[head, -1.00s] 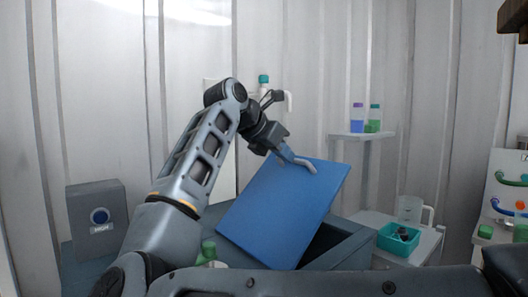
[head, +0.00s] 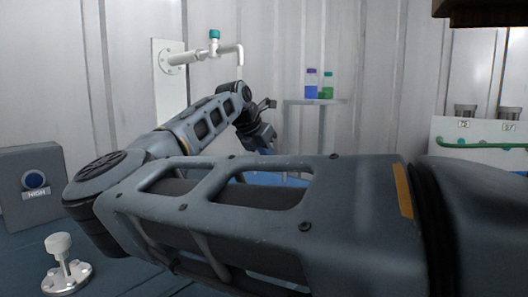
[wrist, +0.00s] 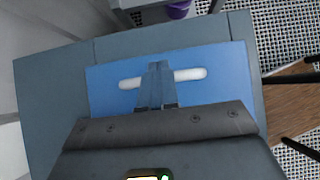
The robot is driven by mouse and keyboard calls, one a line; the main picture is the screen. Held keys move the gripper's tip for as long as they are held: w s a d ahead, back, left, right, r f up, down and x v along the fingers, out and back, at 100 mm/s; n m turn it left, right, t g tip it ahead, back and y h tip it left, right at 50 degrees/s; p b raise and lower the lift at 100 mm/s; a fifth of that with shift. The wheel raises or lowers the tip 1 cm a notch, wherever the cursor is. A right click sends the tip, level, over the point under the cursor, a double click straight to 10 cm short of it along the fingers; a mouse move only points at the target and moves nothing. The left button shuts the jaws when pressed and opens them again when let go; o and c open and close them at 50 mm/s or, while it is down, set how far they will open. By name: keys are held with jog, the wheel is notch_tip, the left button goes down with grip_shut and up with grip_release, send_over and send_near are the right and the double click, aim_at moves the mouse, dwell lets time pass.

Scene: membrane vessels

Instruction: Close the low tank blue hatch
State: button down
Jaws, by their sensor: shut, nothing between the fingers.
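The blue hatch (wrist: 110,95) fills the middle of the wrist view, with a white bar handle (wrist: 188,75) across it. It appears to lie flat, or nearly so, on the grey low tank (wrist: 45,95); its near edge is hidden by my gripper, so I cannot tell if it is fully seated. My gripper (wrist: 158,66) is shut and empty, with its fingertips over the middle of the handle; I cannot tell whether they touch. In the head view only a blue strip of the hatch (head: 270,178) shows behind my arm, near my gripper (head: 264,150).
A grey box marked HIGH (head: 35,185) and a white-knobbed fitting (head: 63,262) are at the left. A white pipe with a teal cap (head: 205,52) is on the back wall. A shelf (head: 312,101) holds purple and green bottles. Grating floor (wrist: 290,30) lies right of the tank.

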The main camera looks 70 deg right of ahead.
jog(key=shift+s+d+f, duration=0.1)
jog(key=shift+d+f, duration=0.05)
jog(key=shift+f, duration=0.45)
jog(key=shift+f, duration=0.1)
jog(key=v, duration=0.8)
jog(key=shift+r, duration=0.3)
jog(key=shift+s+d, duration=0.15)
